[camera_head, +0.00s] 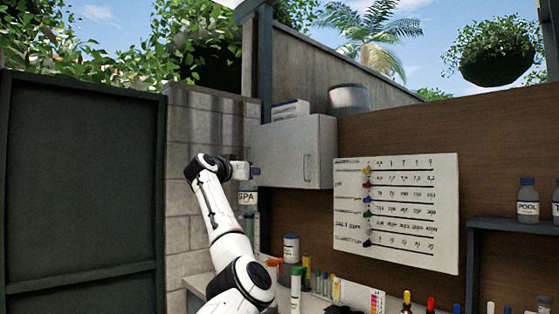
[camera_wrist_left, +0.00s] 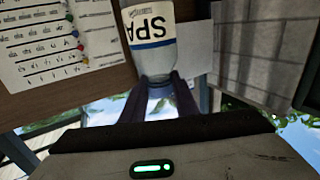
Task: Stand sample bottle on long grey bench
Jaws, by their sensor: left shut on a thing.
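The sample bottle (camera_head: 247,197) is clear with a white SPA label. It hangs upright in the air in front of the block wall, below my left gripper (camera_head: 254,171). In the left wrist view the bottle (camera_wrist_left: 150,30) appears upside down, with its neck end between the dark fingers of my left gripper (camera_wrist_left: 158,88), which is shut on it. A grey bench (camera_head: 198,284) shows only in part at the bottom of the head view, lower than the bottle. My left forearm hides some of it. My right gripper is not in view.
A wall cabinet (camera_head: 290,150) is close right of the bottle. A white chart (camera_head: 395,210) hangs on the brown wall. Several tubes and a white jar (camera_head: 291,248) crowd the bench. A POOL bottle (camera_head: 528,202) stands on a shelf (camera_head: 512,227) at right.

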